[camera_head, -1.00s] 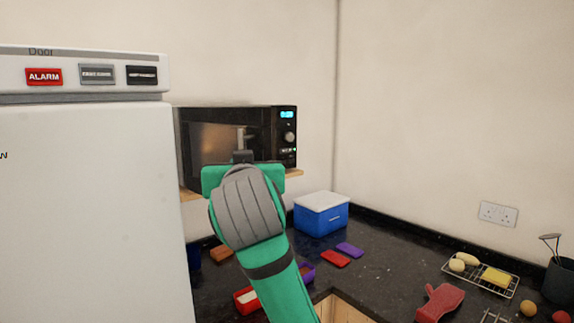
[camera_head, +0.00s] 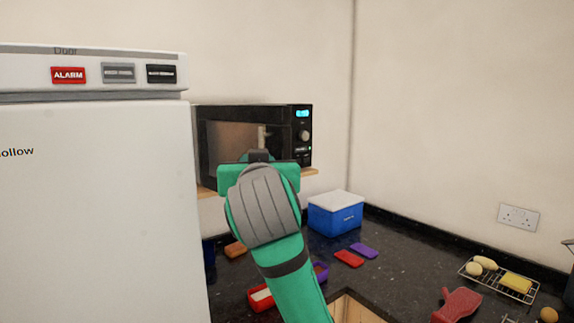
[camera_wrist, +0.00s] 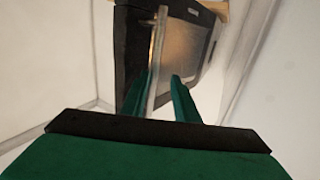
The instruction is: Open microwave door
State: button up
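The black microwave (camera_head: 303,150) sits on a wooden shelf right of the white fridge. Its dark glass door (camera_head: 228,138) looks shut in the head view. In the wrist view the microwave (camera_wrist: 130,60) appears at the top, with its pale bar handle (camera_wrist: 158,45) running down toward my fingers. My gripper (camera_head: 259,157) is in front of the door; my arm hides the lower middle of it. In the wrist view my green fingers (camera_wrist: 162,80) are apart. The handle passes between them, close to the left finger; whether it touches cannot be told.
The tall white fridge (camera_head: 95,220) stands close on the left of the microwave. The shelf (camera_head: 309,172) edge shows below it. A blue box (camera_head: 335,218) with a white lid and small coloured items stand on the dark counter (camera_head: 400,270) below.

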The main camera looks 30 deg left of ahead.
jog(key=v, duration=1.1)
jog(key=shift+w, duration=0.1)
